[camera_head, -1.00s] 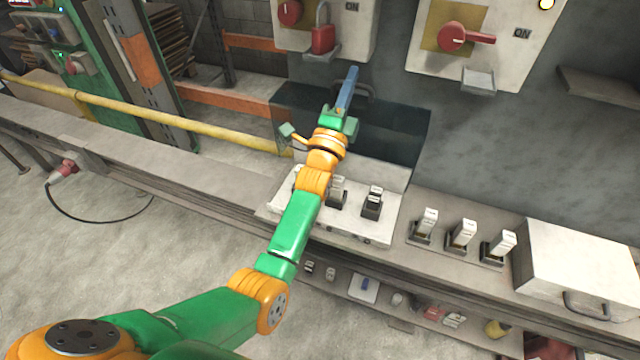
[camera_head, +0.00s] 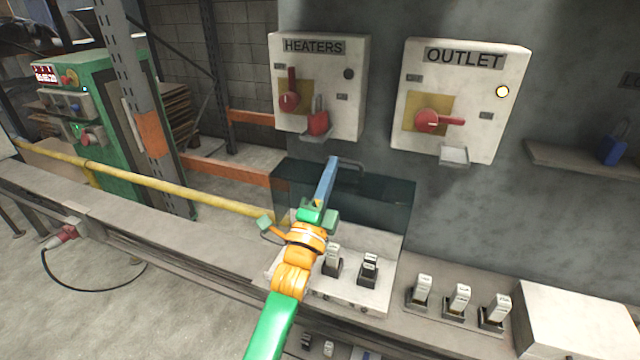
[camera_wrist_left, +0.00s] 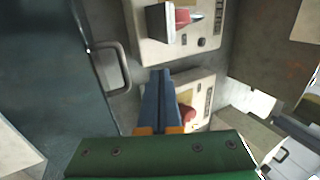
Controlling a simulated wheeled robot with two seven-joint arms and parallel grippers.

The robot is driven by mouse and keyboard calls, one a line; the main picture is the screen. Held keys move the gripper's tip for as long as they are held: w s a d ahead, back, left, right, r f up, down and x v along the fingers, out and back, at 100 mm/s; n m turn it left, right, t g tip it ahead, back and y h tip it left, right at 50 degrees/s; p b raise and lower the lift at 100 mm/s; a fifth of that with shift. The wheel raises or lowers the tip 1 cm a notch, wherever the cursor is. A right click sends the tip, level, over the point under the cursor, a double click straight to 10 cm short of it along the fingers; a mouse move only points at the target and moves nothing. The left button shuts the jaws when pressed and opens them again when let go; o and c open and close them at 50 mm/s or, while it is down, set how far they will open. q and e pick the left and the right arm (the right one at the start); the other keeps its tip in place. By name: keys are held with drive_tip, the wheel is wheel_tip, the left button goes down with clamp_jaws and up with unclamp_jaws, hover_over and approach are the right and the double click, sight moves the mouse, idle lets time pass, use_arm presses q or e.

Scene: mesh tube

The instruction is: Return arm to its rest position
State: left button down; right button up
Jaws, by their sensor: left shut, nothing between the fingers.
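My left arm, green and orange, comes up from the bottom of the head view. Its left gripper (camera_head: 331,165) has long blue fingers held together, with nothing between them. It stands in front of a dark glassy cover (camera_head: 390,205) with a handle, above a pale panel. In the left wrist view the blue fingers (camera_wrist_left: 158,75) are side by side, pointing at the wall boxes, with the cover's handle (camera_wrist_left: 112,68) to their left. My right gripper is in neither view.
A HEATERS box (camera_head: 350,100) with a red switch and red padlock, and an OUTLET box (camera_head: 480,120) with a red switch, hang on the wall. Labelled holders (camera_head: 459,300) and a white box (camera_head: 575,320) stand on the bench. A blue padlock (camera_head: 612,148) sits on a shelf.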

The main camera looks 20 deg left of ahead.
use_arm(q)
drive_tip(key=s+r, duration=0.1)
drive_tip(key=s, duration=0.6)
drive_tip(key=s+a+f+n+g, duration=0.1)
drive_tip(key=s+f+n+g, duration=0.3)
drive_tip(key=f, duration=0.6)
drive_tip(key=s+a+f+n+g, duration=0.1)
drive_tip(key=s+f+n+g, duration=0.35)
drive_tip(key=f, duration=0.65)
drive_tip(key=s+f+n+g, duration=0.4)
drive_tip(key=s+f+g, duration=0.1)
drive_tip(key=s, duration=0.3)
drive_tip(key=s+f+n+g, duration=0.4)
drive_tip(key=s+f+g, duration=0.2)
drive_tip(key=s, duration=0.3)
drive_tip(key=s+f+g, duration=0.1)
drive_tip(key=s+f, duration=0.1)
drive_tip(key=f, duration=0.7)
drive_tip(key=s+f+g, duration=0.1)
drive_tip(key=s+f, duration=0.1)
drive_tip(key=f, duration=0.7)
drive_tip(key=s+a+f, duration=0.2)
drive_tip(key=s+f, duration=0.6)
drive_tip(key=s, duration=0.3)
drive_tip(key=shift+f+g+y, duration=0.35)
drive_tip(key=shift+f+y, duration=0.05)
